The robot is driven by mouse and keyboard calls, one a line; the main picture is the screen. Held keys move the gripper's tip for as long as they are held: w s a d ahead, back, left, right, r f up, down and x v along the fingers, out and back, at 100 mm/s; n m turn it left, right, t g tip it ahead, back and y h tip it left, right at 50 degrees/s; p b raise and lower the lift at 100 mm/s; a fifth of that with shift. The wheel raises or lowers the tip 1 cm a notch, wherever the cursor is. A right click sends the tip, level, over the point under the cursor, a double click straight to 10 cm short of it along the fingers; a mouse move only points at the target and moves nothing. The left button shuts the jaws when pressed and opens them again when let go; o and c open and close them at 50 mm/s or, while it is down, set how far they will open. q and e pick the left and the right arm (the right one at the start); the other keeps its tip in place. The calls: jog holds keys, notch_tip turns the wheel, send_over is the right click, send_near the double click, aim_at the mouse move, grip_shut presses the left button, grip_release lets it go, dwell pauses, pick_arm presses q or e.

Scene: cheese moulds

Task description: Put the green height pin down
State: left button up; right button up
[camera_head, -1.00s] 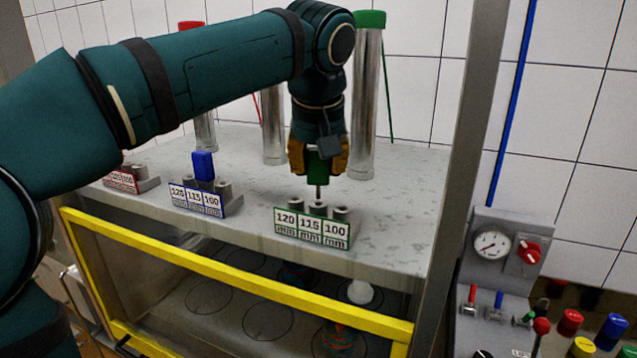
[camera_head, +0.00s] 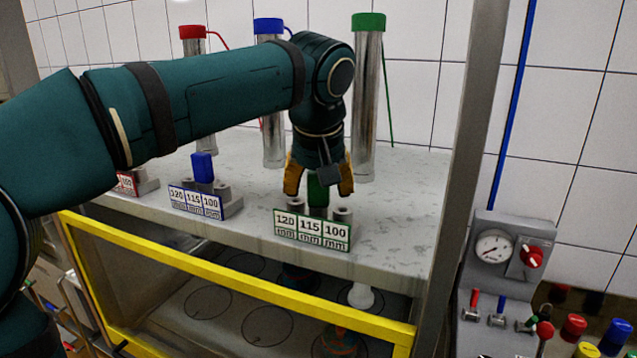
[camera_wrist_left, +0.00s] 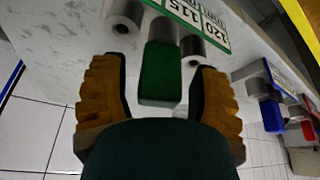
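The green height pin (camera_head: 318,190) stands upright in the middle socket of the green-labelled holder (camera_head: 311,231), behind the 115 mm label. Its green block also shows in the left wrist view (camera_wrist_left: 161,74). My left gripper (camera_head: 319,188) is directly above and around the pin, with its yellow-brown fingers spread to either side. In the left wrist view the fingers (camera_wrist_left: 160,98) stand apart from the green block, with gaps on both sides. The gripper is open and empty. My right gripper is in neither view.
A blue pin (camera_head: 203,167) stands in the blue-labelled holder (camera_head: 198,200) to the left. Metal cylinders with red (camera_head: 192,32), blue (camera_head: 268,25) and green caps (camera_head: 368,21) stand behind. A yellow frame bar (camera_head: 240,280) runs below the shelf's front edge.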

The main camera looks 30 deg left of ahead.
pick_arm(q)
jog(key=shift+r, duration=0.15)
jog(key=shift+r, duration=0.25)
jog(key=p+v, duration=0.2)
jog(key=v, duration=1)
jog(key=shift+p, duration=0.35)
